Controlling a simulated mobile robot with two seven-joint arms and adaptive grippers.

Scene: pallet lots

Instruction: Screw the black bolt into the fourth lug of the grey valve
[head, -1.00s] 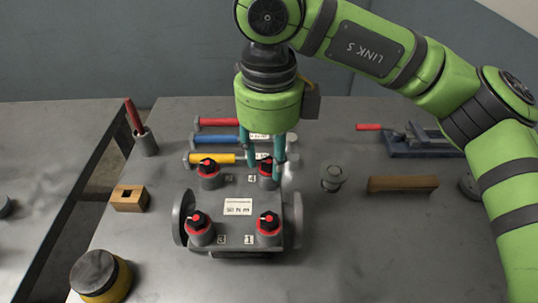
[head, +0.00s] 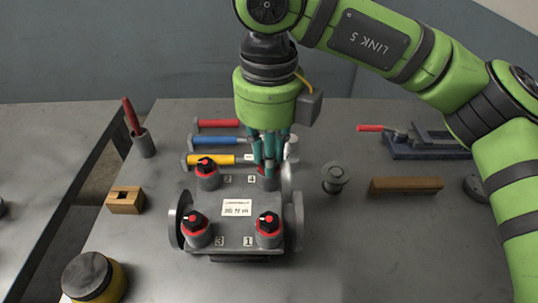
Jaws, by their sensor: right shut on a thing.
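The grey valve (head: 237,238) sits on the bench with a lug at each corner of its top and a white label (head: 237,208) in the middle. Black bolts with red collars stand in the front left lug (head: 197,238), the front right lug (head: 269,239) and the back left lug (head: 207,181). The fourth lug (head: 268,183), by the mark 4, is at the back right. My right gripper (head: 268,165) points down over it, shut on the black bolt there. Its fingers hide most of that bolt, so I cannot tell how deep it sits. My left gripper is out of view.
Red (head: 218,124), blue (head: 216,140) and yellow (head: 213,159) handled tools lie behind the valve. A grey spool-like part (head: 334,178), a wooden bar (head: 405,185) and a vise (head: 425,145) are right. A wooden block (head: 126,200), a cup (head: 144,144) and a yellow-black can (head: 92,278) are left.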

